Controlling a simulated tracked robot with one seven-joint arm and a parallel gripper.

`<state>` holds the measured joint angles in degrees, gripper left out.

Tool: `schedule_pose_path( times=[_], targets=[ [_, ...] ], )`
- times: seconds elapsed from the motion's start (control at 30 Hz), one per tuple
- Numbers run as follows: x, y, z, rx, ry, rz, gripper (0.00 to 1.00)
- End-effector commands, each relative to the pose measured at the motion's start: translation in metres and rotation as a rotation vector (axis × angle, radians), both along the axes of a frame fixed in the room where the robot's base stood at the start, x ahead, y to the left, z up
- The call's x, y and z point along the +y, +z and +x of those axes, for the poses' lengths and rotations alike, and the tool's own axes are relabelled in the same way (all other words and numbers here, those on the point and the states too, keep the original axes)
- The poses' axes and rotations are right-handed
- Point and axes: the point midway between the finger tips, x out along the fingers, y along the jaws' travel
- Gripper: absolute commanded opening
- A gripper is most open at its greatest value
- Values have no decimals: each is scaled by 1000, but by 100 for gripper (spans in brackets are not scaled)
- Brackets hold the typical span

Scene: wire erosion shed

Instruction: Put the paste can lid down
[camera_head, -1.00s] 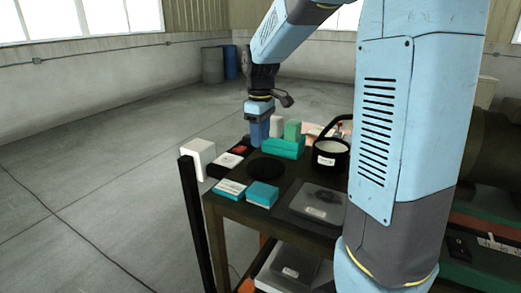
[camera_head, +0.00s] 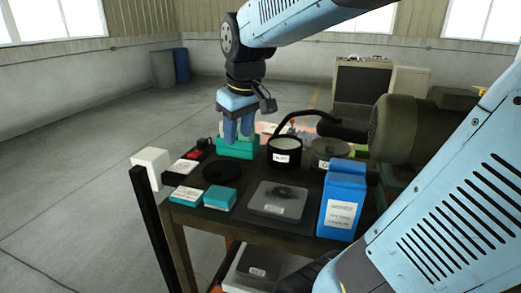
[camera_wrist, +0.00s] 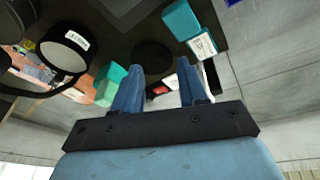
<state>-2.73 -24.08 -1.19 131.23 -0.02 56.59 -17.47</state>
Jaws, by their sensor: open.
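The paste can lid, seemingly the round black disc (camera_head: 222,171), lies flat on the dark table. It also shows in the wrist view (camera_wrist: 152,55), beyond my fingertips. The open can (camera_head: 284,152), with pale contents and a white label, stands right of the lid; the wrist view shows it at upper left (camera_wrist: 66,46). My gripper (camera_head: 238,138) is above the table, behind the lid in the head view. Its blue fingers (camera_wrist: 157,75) are apart with nothing between them, and clear of the lid.
Teal boxes (camera_head: 219,198) lie just in front of the lid, and a green-teal box (camera_head: 238,149) sits behind it. A grey scale-like plate (camera_head: 276,200), a tall blue carton (camera_head: 342,200) and a grey can (camera_head: 329,151) stand to the right.

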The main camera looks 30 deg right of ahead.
Motion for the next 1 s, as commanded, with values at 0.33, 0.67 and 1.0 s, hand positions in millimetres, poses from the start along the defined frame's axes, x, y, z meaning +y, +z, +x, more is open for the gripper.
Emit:
schedule_pose_path(
  times=[0.33,0.67,1.0],
  targets=[
    [-6,-2,-71,-147,-219,72,42],
    [-8,-9,-97,-204,-312,110,42],
    [-8,-9,-97,-204,-313,111,42]
  ],
)
